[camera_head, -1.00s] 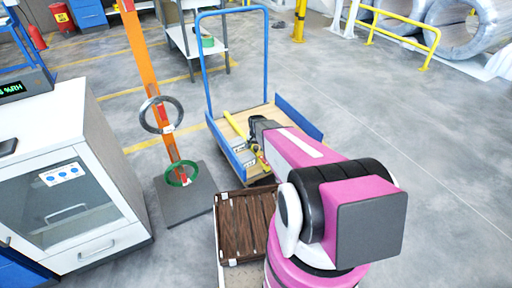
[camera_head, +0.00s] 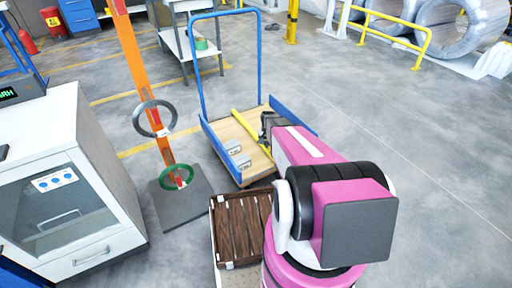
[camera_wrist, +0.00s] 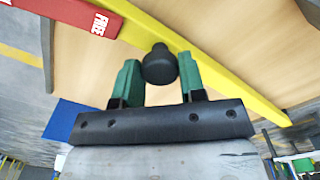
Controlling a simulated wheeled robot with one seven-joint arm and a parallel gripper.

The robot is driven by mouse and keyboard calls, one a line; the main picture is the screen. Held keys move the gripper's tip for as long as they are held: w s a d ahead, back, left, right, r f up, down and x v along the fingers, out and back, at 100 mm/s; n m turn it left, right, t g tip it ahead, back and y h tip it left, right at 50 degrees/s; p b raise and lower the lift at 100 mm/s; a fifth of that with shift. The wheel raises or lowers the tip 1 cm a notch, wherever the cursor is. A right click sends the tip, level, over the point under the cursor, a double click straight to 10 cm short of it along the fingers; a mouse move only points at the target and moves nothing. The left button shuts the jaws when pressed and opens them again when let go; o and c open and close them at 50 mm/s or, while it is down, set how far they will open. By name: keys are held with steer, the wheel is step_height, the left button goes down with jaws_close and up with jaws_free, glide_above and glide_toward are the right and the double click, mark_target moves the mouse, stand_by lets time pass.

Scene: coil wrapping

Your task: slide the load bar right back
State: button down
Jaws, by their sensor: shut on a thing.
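The load bar (camera_head: 244,127) is a long yellow bar lying across the wooden deck of a blue-railed cart (camera_head: 227,130). In the wrist view the yellow bar (camera_wrist: 225,62) runs diagonally, with a black knob (camera_wrist: 159,66) standing on it. My gripper (camera_wrist: 157,75) has its two green fingers on either side of the knob and is shut on it.
A red strip lettered FREE (camera_wrist: 95,20) shows beside the bar. A brown slatted crate (camera_head: 240,225) is in front. An orange post (camera_head: 142,80) with rings stands left. Floor right of the cart is clear.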

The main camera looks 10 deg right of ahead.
steer(key=w+d, duration=0.2)
steer(key=d, duration=0.5)
steer(key=w+d, duration=0.2)
steer(key=d, duration=0.5)
steer(key=w+d, duration=0.3)
steer(key=d, duration=0.5)
steer(key=shift+w, duration=0.1)
steer(key=c, duration=0.7)
jaws_free()
steer(key=shift+r, duration=0.1)
steer(key=shift+r, duration=0.3)
step_height(320, 180, up, 10)
